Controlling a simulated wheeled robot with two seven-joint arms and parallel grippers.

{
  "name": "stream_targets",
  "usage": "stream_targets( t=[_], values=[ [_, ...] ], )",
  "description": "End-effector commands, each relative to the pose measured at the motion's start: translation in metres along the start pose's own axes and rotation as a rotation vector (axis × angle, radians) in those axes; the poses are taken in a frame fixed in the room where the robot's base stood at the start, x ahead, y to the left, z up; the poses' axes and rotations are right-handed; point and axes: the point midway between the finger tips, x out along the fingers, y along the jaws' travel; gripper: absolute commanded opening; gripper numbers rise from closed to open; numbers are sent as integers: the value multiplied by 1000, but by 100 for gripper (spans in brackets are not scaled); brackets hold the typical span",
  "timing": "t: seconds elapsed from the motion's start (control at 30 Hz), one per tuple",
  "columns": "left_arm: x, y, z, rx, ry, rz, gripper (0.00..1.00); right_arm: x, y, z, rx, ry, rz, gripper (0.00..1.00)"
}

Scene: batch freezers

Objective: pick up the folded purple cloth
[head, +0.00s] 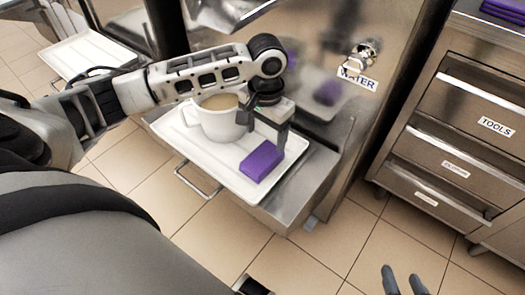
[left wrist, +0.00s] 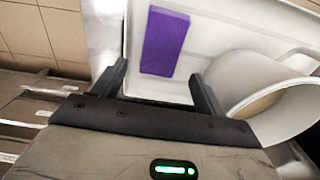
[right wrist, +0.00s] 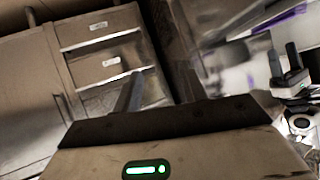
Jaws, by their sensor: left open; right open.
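The folded purple cloth (head: 261,161) lies as a small block on a white tray (head: 225,174), near the tray's right front end. My left gripper (head: 266,124) is open and empty above the tray, just behind the cloth. In the left wrist view the cloth (left wrist: 165,42) lies ahead of the open fingers (left wrist: 158,88), apart from them. My right gripper (head: 404,278) shows only its two fingertips at the bottom of the head view, over the floor. It is open and empty, and its fingers (right wrist: 158,88) point towards drawers in the right wrist view.
A white mug (head: 213,121) with tan contents stands on the tray, close to my left gripper; it also shows in the left wrist view (left wrist: 222,75). A steel tap (head: 364,52) is behind. A drawer cabinet (head: 455,120) stands right, with more purple cloth (head: 505,10) on top.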

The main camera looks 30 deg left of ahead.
Motion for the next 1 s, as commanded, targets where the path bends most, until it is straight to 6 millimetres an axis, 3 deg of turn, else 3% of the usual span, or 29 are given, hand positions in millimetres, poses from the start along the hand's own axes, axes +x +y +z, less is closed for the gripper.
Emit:
stream_targets(
  t=[0.1,0.37,0.7,0.97,1.0],
  values=[
    [23,0,0,2,-1,1,73,11,1,11,2,-21,-9,42],
    [37,0,1,3,2,1,73,16,2,17,0,-39,-14,42],
    [82,-2,10,3,1,1,73,36,0,42,8,-91,-39,42],
    [85,-2,9,3,3,1,73,40,-2,43,5,-102,-46,42],
    [85,-2,9,3,3,1,62,40,-2,43,5,-101,-46,42]
  ],
)
